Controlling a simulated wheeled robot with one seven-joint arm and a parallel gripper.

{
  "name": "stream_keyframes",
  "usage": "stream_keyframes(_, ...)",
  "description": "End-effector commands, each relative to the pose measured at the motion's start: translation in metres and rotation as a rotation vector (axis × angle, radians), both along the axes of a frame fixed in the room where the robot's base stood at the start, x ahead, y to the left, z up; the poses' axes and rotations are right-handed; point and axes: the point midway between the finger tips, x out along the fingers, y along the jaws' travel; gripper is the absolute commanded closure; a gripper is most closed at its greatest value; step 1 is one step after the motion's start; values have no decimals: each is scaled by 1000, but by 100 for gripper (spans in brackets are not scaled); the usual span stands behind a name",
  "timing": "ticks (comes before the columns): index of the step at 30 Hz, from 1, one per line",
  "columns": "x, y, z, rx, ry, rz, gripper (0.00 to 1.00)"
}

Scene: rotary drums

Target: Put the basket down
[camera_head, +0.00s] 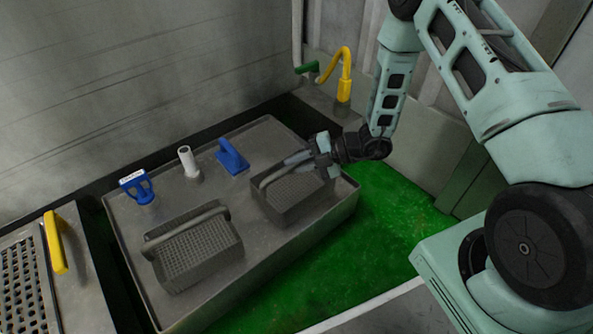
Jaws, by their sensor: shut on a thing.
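My gripper (303,158) is at the right end of the metal tray table and is shut on the handle of a dark grey basket (290,199). This basket is upright, at the right part of the tray table (262,254). I cannot tell whether its bottom touches the surface. Its right side is partly hidden by my gripper. A second, similar basket (199,255) with a mesh inside and an arched handle stands on the tray table to the left, apart from the first.
Along the back of the table stand a blue handled thing (137,187), a white cylinder (188,162) and a blue wedge-shaped thing (232,157). A yellow curved pipe (346,68) is behind at right. A perforated metal surface with a yellow handle (55,243) is at left.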

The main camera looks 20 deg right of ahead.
Motion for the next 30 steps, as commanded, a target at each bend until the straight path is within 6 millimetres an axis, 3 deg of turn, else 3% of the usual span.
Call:
stream_keyframes(11, 1, 0, -5, 1, -2, 0, 100)
stream_keyframes(12, 1, 0, -6, 0, -2, -1, 81)
stream_keyframes(14, 1, 0, -6, 0, -2, -1, 65)
stream_keyframes(15, 1, 0, -6, 0, -2, -1, 62)
stream_keyframes(25, 0, 0, -2, -1, -1, 0, 62)
stream_keyframes(30, -8, -22, 11, -1, 0, -5, 62)
